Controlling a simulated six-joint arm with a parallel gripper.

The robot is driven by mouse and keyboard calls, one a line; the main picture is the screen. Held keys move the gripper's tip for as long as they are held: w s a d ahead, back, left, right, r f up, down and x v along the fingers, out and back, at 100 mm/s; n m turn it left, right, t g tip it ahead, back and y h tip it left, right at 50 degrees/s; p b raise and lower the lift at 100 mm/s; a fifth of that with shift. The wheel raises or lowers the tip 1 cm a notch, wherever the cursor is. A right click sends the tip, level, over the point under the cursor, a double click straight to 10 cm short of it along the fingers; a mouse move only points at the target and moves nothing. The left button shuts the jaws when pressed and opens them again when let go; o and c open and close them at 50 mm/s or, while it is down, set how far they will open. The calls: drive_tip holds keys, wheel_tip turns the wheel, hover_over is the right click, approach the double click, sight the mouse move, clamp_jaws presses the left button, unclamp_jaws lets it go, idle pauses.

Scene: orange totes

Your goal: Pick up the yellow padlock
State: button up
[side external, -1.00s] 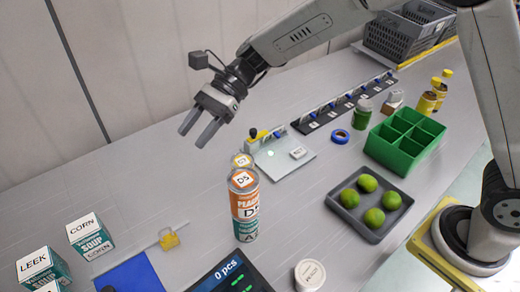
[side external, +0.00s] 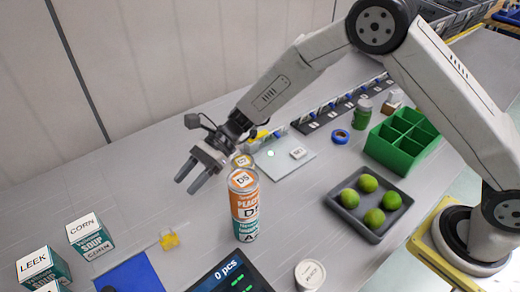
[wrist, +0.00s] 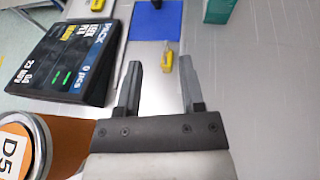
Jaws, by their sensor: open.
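The yellow padlock (side external: 169,240) lies on the grey table, between the CORN soup box and the stacked cans in the side view. In the wrist view the padlock (wrist: 168,60) shows beyond the fingertips, between the two fingers and nearer the right one. My gripper (side external: 188,185) is open and empty. It hangs above the table, behind and above the padlock in the side view, and is apart from it. The fingers also show in the wrist view (wrist: 160,75).
Stacked cans (side external: 244,205) stand close to my gripper; an orange can (wrist: 70,145) is at lower left in the wrist view. A scale display (side external: 232,275), a blue mat (side external: 130,273) and soup boxes (side external: 90,236) surround the padlock. The table behind it is clear.

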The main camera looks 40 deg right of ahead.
approach(172, 231)
drive_tip(key=shift+x, duration=0.95)
drive_tip(key=shift+a+f, duration=0.4)
drive_tip(key=shift+a, duration=0.15)
drive_tip(key=shift+x, duration=3.15)
drive_tip(key=shift+d, duration=0.1)
clamp_jaws()
